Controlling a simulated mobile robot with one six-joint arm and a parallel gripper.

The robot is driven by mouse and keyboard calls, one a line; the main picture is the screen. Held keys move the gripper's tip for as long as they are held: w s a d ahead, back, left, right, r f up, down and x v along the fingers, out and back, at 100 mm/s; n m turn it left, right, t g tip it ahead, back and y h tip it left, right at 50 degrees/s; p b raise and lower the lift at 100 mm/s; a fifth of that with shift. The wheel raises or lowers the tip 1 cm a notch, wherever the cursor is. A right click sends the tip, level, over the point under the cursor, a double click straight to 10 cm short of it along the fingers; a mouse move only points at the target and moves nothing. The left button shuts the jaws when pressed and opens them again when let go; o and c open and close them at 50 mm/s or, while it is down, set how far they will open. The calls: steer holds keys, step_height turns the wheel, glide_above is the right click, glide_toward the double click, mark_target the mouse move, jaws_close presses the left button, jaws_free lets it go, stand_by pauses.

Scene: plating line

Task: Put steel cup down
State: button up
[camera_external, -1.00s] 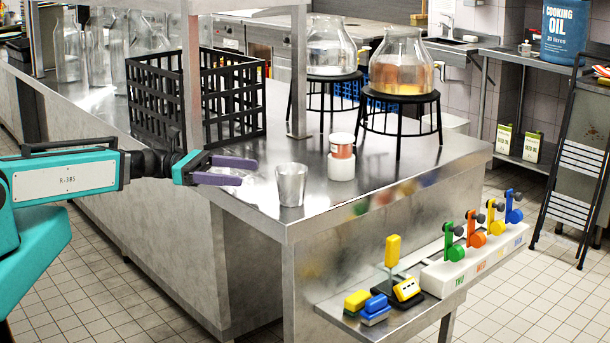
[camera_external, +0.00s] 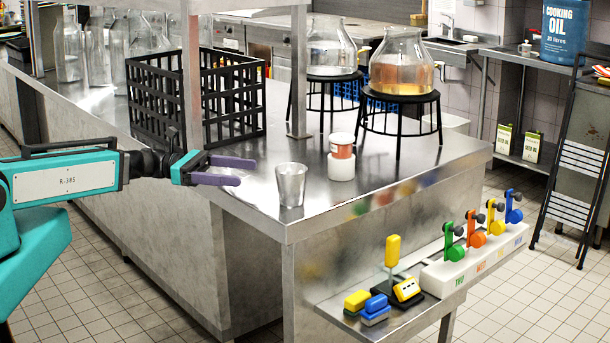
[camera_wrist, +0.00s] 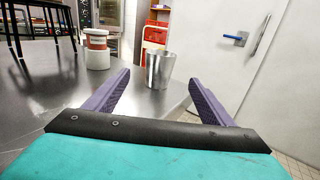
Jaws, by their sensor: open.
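The steel cup (camera_external: 291,186) stands upright on the steel counter (camera_external: 262,222), near its front corner. My gripper (camera_external: 238,171) is open and empty, to the left of the cup in the outside view, with a gap between its purple fingertips and the cup. In the wrist view the cup (camera_wrist: 159,71) stands ahead of my open gripper (camera_wrist: 158,82), between the lines of the two fingers and apart from them.
A white tub with a red-banded jar (camera_external: 341,160) stands just right of the cup. Glass jars on black stands (camera_external: 400,98) and a black crate (camera_external: 240,108) are behind. A lower shelf holds coloured levers (camera_external: 472,235) and blocks. Bare counter lies left of the cup.

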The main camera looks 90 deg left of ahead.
steer(key=shift+a+f+b, duration=0.1)
steer(key=shift+f+b, duration=0.55)
steer(key=shift+b, duration=0.6)
steer(key=shift+r, duration=0.1)
steer(key=shift+w, duration=0.1)
steer(key=shift+w, duration=0.45)
steer(key=p, duration=0.2)
glide_toward(304, 183)
steer(key=shift+w+a+f, duration=0.15)
steer(key=shift+w+a, duration=0.05)
steer(key=shift+w, duration=0.25)
steer(key=shift+w+a+f, duration=0.2)
steer(key=shift+w, duration=0.2)
steer(key=shift+w+d+p, duration=0.25)
steer(key=shift+w+p, duration=0.25)
steer(key=shift+w, duration=0.75)
steer(key=shift+w+d+p, duration=0.25)
steer(key=shift+w+p, duration=0.2)
steer(key=shift+w, duration=0.8)
